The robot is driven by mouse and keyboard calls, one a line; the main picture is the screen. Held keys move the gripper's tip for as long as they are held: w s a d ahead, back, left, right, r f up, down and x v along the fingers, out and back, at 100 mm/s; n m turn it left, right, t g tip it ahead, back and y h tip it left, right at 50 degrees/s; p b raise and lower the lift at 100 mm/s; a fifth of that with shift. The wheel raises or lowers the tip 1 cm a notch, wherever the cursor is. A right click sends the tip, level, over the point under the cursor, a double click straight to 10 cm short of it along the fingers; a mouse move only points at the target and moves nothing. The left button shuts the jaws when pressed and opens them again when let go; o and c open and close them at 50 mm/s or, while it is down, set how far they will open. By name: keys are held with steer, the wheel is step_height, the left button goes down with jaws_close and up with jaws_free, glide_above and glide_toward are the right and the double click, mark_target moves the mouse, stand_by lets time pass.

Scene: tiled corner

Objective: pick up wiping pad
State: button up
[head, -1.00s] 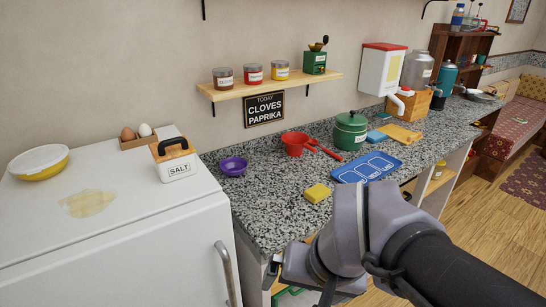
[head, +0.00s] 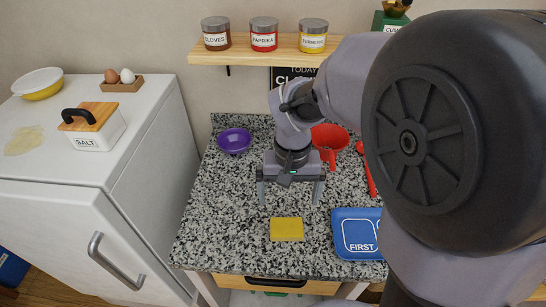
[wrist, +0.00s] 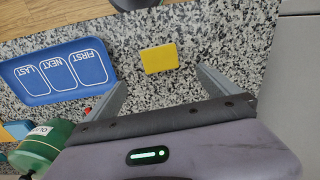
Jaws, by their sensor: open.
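The wiping pad is likely the flat yellow rectangular pad (head: 286,229), lying on the speckled granite counter near its front edge. It also shows in the wrist view (wrist: 159,58), beyond and between the two fingers. My gripper (head: 290,198) is open and empty, above the counter and behind the pad in the head view. In the wrist view the fingers of my gripper (wrist: 163,82) are spread wide, with the pad apart from them.
A blue tray (head: 358,254) marked FIRST lies right of the pad. A purple bowl (head: 234,141) and a red funnel-like item (head: 329,138) stand behind. The white fridge (head: 150,160) is at left, with a salt box (head: 97,138) on top. A spice shelf (head: 260,54) hangs above.

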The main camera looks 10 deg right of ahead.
steer(key=b, duration=0.3)
glide_above(287, 226)
steer(key=f, duration=0.9)
steer(key=shift+s+a+f, duration=0.15)
steer(key=shift+a+f, duration=0.15)
steer(key=shift+f, duration=0.05)
steer(key=f+b, duration=0.2)
steer(key=f, duration=0.1)
steer(key=f+b, duration=0.1)
steer(key=f, duration=0.1)
steer(key=shift+d, duration=0.25)
steer(key=shift+r, duration=0.1)
steer(key=c, duration=1.3)
steer(key=shift+o, duration=0.2)
steer(key=shift+r+p, duration=0.35)
steer(key=shift+r, duration=0.25)
step_height(287, 226, up, 2)
steer(key=shift+r+p, duration=0.25)
steer(key=shift+p, duration=0.5)
steer(key=s+a, duration=0.2)
steer(key=a, duration=0.2)
steer(key=s+a+r+p, duration=0.1)
steer(key=s+a, duration=0.2)
steer(key=a, duration=0.2)
steer(key=s+a+p, duration=0.1)
steer(key=s+a, duration=0.1)
steer(key=a, duration=0.3)
steer(key=shift+s+r, duration=0.15)
